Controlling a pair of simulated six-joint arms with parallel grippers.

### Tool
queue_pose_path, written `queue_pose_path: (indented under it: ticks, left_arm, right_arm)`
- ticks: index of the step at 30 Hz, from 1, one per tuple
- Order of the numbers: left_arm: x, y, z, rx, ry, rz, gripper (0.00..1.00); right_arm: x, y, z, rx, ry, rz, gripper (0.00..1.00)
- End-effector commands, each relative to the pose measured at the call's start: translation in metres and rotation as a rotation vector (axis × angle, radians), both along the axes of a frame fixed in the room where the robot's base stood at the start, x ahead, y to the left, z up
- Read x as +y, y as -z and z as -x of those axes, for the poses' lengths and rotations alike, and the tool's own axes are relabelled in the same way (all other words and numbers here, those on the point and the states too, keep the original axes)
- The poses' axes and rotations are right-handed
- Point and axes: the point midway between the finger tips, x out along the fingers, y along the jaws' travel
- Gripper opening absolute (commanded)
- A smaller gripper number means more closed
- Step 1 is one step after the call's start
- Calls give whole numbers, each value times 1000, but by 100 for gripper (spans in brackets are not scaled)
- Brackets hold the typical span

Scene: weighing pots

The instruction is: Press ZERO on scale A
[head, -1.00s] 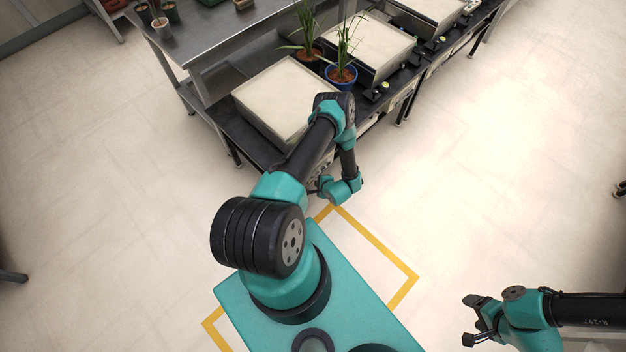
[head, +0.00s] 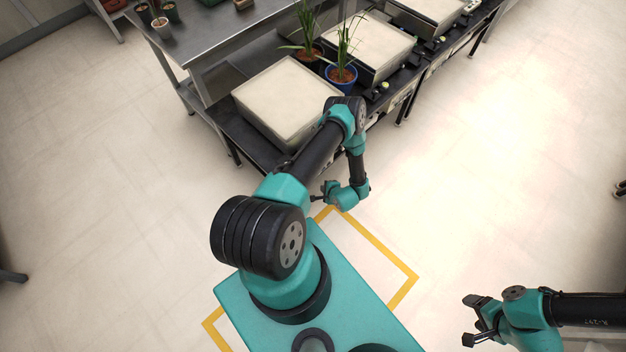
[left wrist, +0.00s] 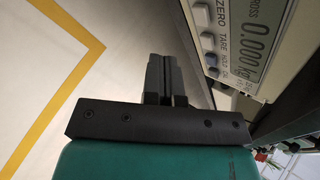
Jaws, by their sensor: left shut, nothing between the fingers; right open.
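In the head view the nearest scale has a broad pale platform (head: 290,95); no letter A is readable on it. The left wrist view shows a scale's control panel at the right, with a display (left wrist: 268,45) reading 0.000, the printed word ZERO and a column of buttons. The button (left wrist: 200,14) beside ZERO is near the top edge. My left gripper (head: 316,194) is shut and empty in front of the bench; its fingertips (left wrist: 162,60) are left of the buttons, apparently apart from them. My right gripper (head: 470,319) is open and empty over the floor.
A blue-potted plant (head: 341,76) and another plant stand beside the pale platform. More scales (head: 368,45) line the dark bench to the upper right. A steel table (head: 205,35) stands behind. The floor in front is clear, with yellow tape (head: 385,255).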

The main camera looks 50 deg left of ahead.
Motion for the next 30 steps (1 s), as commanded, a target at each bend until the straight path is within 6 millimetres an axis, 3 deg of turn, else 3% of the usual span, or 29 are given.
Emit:
queue_pose_path:
  ticks: [9, 30]
  left_arm:
    - [-21, 0, -2, 2, 1, 1, 0]
    - [-21, 0, -2, 1, 1, 0, 0]
  right_arm:
    - [0, 0, 0, 0, 0, 0, 70]
    - [0, 0, 0, 0, 0, 0, 70]
